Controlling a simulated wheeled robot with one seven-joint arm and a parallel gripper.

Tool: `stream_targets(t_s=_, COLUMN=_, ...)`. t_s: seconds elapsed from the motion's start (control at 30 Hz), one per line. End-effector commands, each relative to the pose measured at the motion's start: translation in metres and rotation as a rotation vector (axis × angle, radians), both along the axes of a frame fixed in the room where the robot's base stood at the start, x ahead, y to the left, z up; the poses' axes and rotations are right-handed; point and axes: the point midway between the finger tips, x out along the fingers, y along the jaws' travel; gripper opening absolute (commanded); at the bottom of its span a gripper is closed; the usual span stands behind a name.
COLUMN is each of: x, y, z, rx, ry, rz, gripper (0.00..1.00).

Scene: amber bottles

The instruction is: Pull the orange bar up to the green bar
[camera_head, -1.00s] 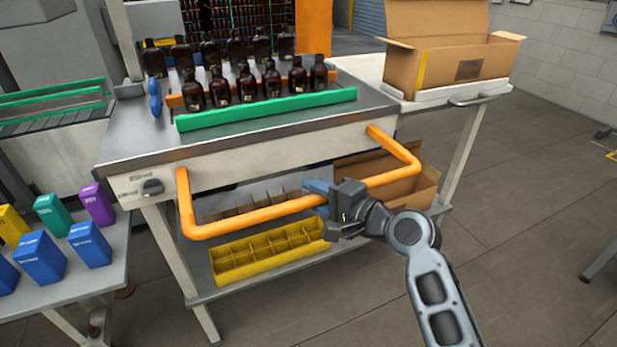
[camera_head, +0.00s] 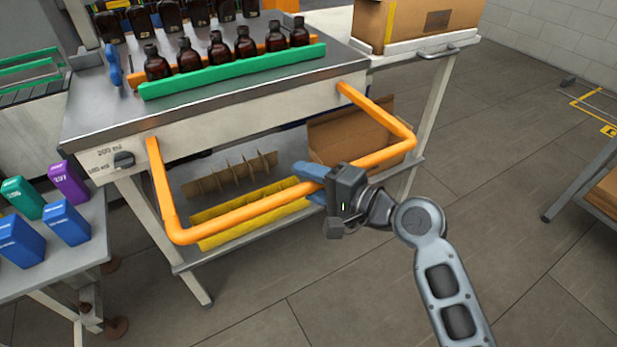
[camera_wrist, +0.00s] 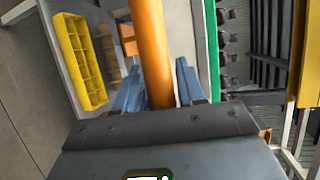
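The orange U-shaped handle bar (camera_head: 255,207) juts out from the front of the steel table. My gripper (camera_head: 318,183) is on its front run, right of the middle. In the wrist view the blue fingers of my gripper (camera_wrist: 158,88) lie on both sides of the handle bar (camera_wrist: 152,45), close against it. A second, straight orange bar (camera_head: 262,49) lies on the tabletop behind the front row of amber bottles (camera_head: 218,50). The green bar (camera_head: 235,72) runs in front of these bottles, which stand close to it. The bottles partly hide the straight orange bar.
More amber bottles (camera_head: 170,14) stand farther back. A lower shelf holds a yellow divided tray (camera_head: 215,232) and a cardboard box (camera_head: 350,135). A side table with colored boxes (camera_head: 65,222) is at left. The floor in front is clear.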

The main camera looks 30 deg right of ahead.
Motion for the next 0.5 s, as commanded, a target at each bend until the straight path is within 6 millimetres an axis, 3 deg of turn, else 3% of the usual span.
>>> stream_targets(t_s=0.1, x=0.000, y=0.000, z=0.000, rx=-0.001, ry=-0.001, rz=-0.001, gripper=0.51)
stream_targets(t_s=0.37, x=-0.001, y=-0.001, z=0.001, rx=-0.001, ry=-0.002, rz=-0.002, gripper=0.51)
stream_targets(t_s=0.5, x=-0.013, y=-0.007, z=0.003, rx=-0.001, ry=-0.003, rz=-0.005, gripper=0.51)
